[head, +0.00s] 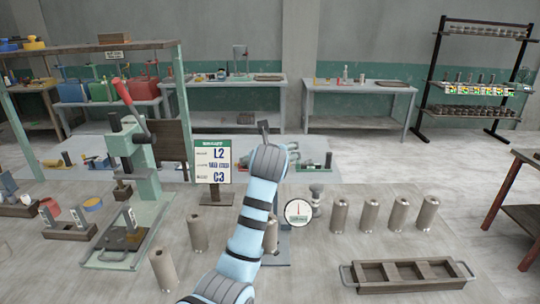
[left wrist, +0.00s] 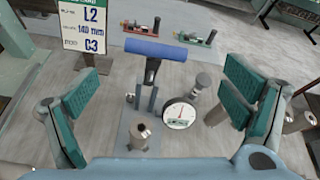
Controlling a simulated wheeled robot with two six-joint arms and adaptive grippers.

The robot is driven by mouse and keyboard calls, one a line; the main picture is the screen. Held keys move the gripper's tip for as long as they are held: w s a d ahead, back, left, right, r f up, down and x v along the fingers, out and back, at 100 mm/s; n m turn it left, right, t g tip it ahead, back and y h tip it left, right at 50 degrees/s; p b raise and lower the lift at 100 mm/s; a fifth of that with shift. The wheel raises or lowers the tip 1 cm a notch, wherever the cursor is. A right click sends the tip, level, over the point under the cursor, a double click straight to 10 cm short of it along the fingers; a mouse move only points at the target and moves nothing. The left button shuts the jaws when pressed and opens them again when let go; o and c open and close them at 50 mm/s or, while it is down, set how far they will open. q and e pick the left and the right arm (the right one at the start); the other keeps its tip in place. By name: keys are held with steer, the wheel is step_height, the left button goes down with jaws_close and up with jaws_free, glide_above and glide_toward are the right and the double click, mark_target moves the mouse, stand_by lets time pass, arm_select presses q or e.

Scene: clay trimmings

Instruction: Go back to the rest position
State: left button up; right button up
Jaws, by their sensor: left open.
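My left arm, light blue with dark bands, rises from the bottom middle of the head view and hides most of its gripper there. In the left wrist view my left gripper (left wrist: 160,95) is open, its two teal-padded fingers wide apart with nothing held between them. Beyond them stand a blue crossbar (left wrist: 155,48) on a dark post, a round dial gauge (left wrist: 179,117) and a grey cylinder (left wrist: 139,135). The gauge also shows in the head view (head: 298,211), right of my arm. My right gripper is not in view.
A green press (head: 135,165) with a red lever stands at left, beside a sign (head: 213,163) reading L2 and C3. Several grey cylinders (head: 370,215) stand in a row at right. A wooden tray (head: 367,288) with compartments lies in front, with free tabletop around it.

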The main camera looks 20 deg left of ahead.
arm_select(q)
steer(key=shift+v, duration=0.9)
steer(key=shift+a, duration=0.15)
